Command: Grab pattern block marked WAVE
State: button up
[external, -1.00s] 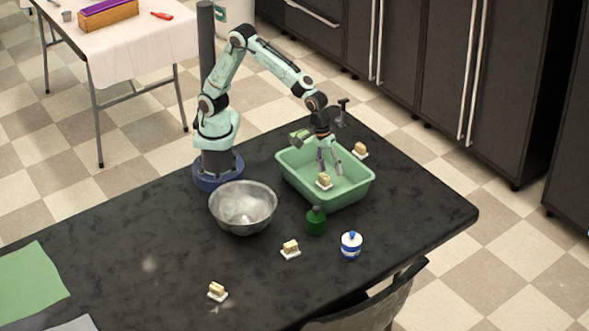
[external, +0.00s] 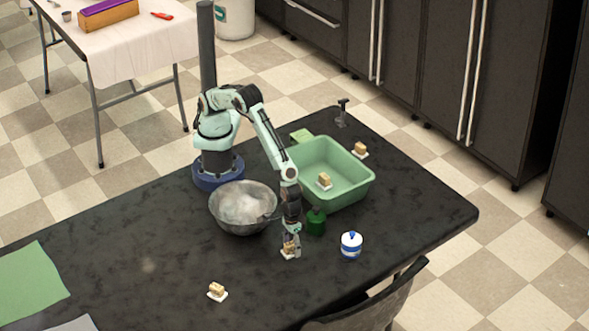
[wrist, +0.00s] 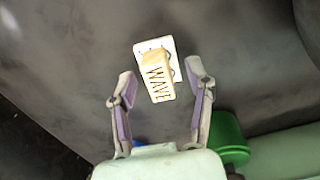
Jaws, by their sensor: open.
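The block marked WAVE (wrist: 156,81) is a tan piece with dark letters on a small white base (wrist: 144,47), centred in the wrist view. In the external view this block (external: 289,246) stands on the black table, in front of the metal bowl and partly hidden by my gripper. My gripper (external: 290,249) points down over it. In the wrist view my gripper (wrist: 163,84) is open, with one finger on each side of the block and a visible gap to each.
Similar blocks sit in the green tub (external: 360,186), behind it (external: 360,149) and at the front (external: 217,290). A metal bowl (external: 228,218), green bottle (external: 316,222) and blue-white jar (external: 351,245) are close by.

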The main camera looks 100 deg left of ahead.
jog(key=shift+c, duration=0.3)
grip_shut()
